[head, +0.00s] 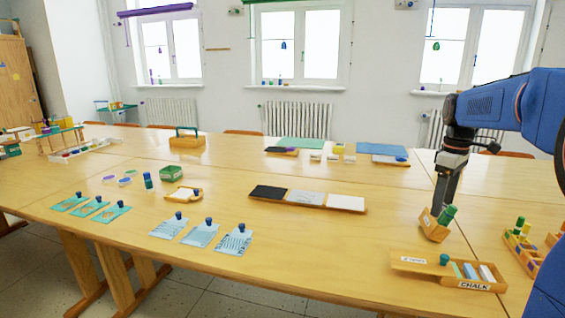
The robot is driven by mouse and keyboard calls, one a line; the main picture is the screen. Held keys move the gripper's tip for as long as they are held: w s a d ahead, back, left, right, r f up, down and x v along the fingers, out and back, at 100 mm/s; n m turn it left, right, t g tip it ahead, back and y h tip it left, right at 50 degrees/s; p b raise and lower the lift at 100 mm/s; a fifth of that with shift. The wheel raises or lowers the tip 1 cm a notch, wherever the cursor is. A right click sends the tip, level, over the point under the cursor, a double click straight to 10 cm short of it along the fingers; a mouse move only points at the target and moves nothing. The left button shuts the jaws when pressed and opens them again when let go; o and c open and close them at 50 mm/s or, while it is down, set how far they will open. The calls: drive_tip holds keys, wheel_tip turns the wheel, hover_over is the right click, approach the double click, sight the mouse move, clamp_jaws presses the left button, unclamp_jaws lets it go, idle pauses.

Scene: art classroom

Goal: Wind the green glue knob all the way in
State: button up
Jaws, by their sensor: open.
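A small wooden holder (432,229) stands tilted in the picture near the right side of the table. A green cylinder (447,214) sticks up from it at a slant; it looks like the green glue knob, but I cannot read any marking. My gripper (438,208) points down at the holder, just left of the green cylinder. It is open. Its fingertips are small and partly hidden, so I cannot tell whether they touch the holder or the cylinder. How far the knob is wound does not show.
A chalk box (448,270) with a blue-green knob lies close in front of the holder. A wooden rack (522,247) with green pieces stands at right. A three-panel tray (308,199) lies left of my gripper. Table between tray and holder is clear.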

sight(450, 205)
drive_tip(key=shift+s+d, duration=0.2)
drive_tip(key=shift+d, duration=0.9)
idle(0.4)
drive_tip(key=c, duration=1.5)
drive_tip(key=o, duration=1.5)
drive_tip(key=shift+r, duration=0.15)
drive_tip(key=shift+r, duration=2.85)
